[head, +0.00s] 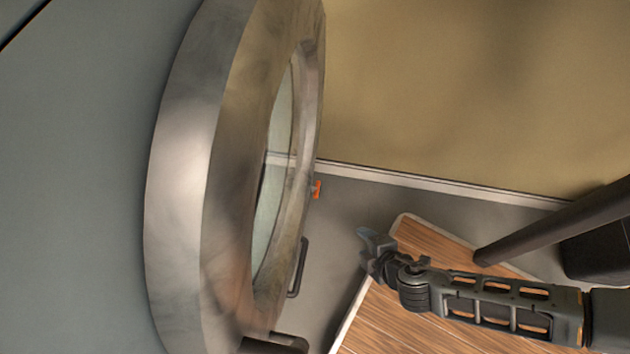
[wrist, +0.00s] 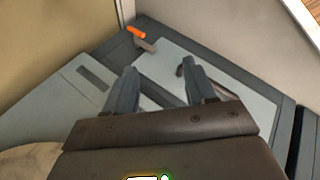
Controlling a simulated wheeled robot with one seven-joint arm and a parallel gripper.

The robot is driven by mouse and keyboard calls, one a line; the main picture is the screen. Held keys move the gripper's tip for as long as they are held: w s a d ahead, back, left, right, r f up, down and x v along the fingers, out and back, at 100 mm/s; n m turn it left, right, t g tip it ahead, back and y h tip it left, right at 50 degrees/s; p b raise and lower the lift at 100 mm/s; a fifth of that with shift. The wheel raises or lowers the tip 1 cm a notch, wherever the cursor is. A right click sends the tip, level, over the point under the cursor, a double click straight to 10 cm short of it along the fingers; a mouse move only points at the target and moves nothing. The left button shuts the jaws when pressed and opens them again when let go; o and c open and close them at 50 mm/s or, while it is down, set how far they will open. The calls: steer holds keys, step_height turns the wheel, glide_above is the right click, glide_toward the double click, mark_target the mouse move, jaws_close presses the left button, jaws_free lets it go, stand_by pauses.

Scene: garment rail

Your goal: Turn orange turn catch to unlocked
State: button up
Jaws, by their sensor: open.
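The orange turn catch (head: 316,189) is small in the head view, on the grey surface just right of the large round metal ring. In the wrist view the orange catch (wrist: 136,33) lies ahead of my fingers, with a grey-brown piece beside it. My gripper (head: 365,236) is to the right of and below the catch in the head view. In the wrist view my gripper (wrist: 156,80) has its two fingers apart with nothing between them. The gripper does not touch the catch. The catch's exact turn position is too small to tell.
A large round metal ring (head: 185,150) fills the left of the head view. A dark handle (head: 299,268) is below the catch. A wooden board (head: 440,243) lies under my arm. A dark pole (head: 550,225) crosses at right. The tan wall (head: 480,90) is behind.

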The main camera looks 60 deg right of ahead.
steer(key=w+d+f+n+h+b, duration=0.1)
steer(key=w+d+f+h+b, duration=0.15)
steer(key=f, duration=0.35)
steer(key=w+d+f+n+h+b, duration=0.1)
steer(key=w+f+b, duration=0.25)
steer(key=f, duration=0.25)
steer(key=n+t+h+b, duration=0.3)
steer(key=n+h+b, duration=0.15)
steer(key=b, duration=0.25)
glide_toward(317, 191)
steer(key=shift+m, duration=0.45)
steer(key=b+x, duration=0.3)
steer(key=x, duration=0.7)
steer(key=shift+w+f+b, duration=0.15)
steer(key=shift+w+b, duration=0.1)
steer(key=shift+b, duration=0.1)
steer(key=shift+c, duration=0.2)
steer(key=shift+s+f, duration=0.15)
steer(key=shift+s, duration=0.05)
jaws_close()
